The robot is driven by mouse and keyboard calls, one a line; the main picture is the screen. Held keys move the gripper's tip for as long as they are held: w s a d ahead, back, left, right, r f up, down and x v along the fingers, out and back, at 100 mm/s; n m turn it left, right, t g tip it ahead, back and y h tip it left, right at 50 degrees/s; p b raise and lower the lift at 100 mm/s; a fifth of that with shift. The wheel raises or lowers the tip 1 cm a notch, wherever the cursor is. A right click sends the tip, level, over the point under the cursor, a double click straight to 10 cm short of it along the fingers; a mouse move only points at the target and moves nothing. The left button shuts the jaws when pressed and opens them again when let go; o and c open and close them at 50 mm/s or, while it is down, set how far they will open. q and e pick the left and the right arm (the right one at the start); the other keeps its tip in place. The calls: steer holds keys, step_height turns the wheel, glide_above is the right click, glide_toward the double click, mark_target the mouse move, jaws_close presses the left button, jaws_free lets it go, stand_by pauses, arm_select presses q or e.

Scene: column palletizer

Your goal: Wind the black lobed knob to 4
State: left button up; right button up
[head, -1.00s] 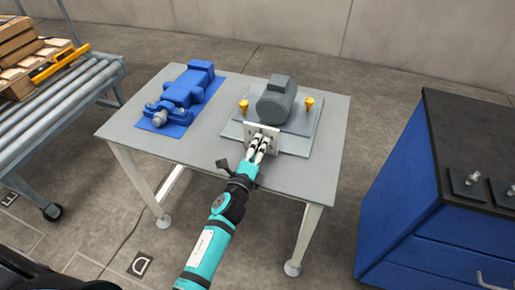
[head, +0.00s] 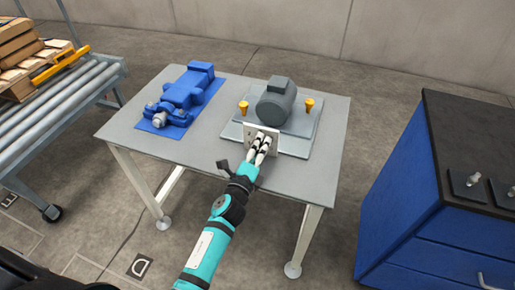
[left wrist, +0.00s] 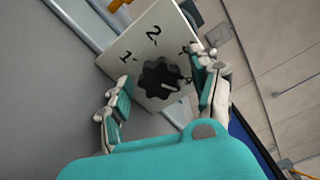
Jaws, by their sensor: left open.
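The black lobed knob (left wrist: 160,79) sits on a pale dial plate (left wrist: 138,40) in the left wrist view. Its light mark points to the lower right of that picture. The digits 1 and 2 show; a further marking at the right is partly covered by a finger, and I cannot read it. My left gripper (left wrist: 164,88) is open, one finger on each side of the knob; I cannot tell if they touch it. In the head view my left gripper (head: 259,146) is at the upright plate (head: 249,130), and the knob is hidden. My right gripper is not in view.
A grey motor (head: 276,103) and two yellow fittings (head: 309,104) stand behind the plate on the grey table (head: 215,155). A blue machine (head: 183,93) is on the table's left. A roller conveyor (head: 70,92) stands left, a blue cabinet (head: 400,190) right.

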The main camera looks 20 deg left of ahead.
arm_select(q)
steer(key=shift+s, duration=0.1)
steer(key=s, duration=1.1)
steer(key=shift+s+a, duration=0.2)
steer(key=shift+s, duration=0.2)
steer(key=shift+f, duration=0.1)
steer(key=s+d+f+n+g+p, duration=0.1)
steer(key=s+f+n+g, duration=0.4)
steer(key=f, duration=1)
steer(key=s+d+f+n+g+p, duration=0.1)
steer(key=s+f+n+g, duration=0.35)
steer(key=f, duration=1.05)
steer(key=s+a+f+n+g, duration=0.2)
steer(key=s+f, duration=0.3)
steer(key=s, duration=0.5)
steer(key=s+a+f+n+g+p, duration=0.1)
steer(key=s+a+f+n+g, duration=0.2)
steer(key=s, duration=0.6)
steer(key=s+a+f+n+g+p, duration=0.1)
steer(key=s+f+n, duration=0.4)
steer(key=s, duration=0.5)
steer(key=shift+s+a+f+n+g+y, duration=0.35)
steer(key=shift+a+f+g, duration=0.45)
steer(key=shift+a, duration=0.35)
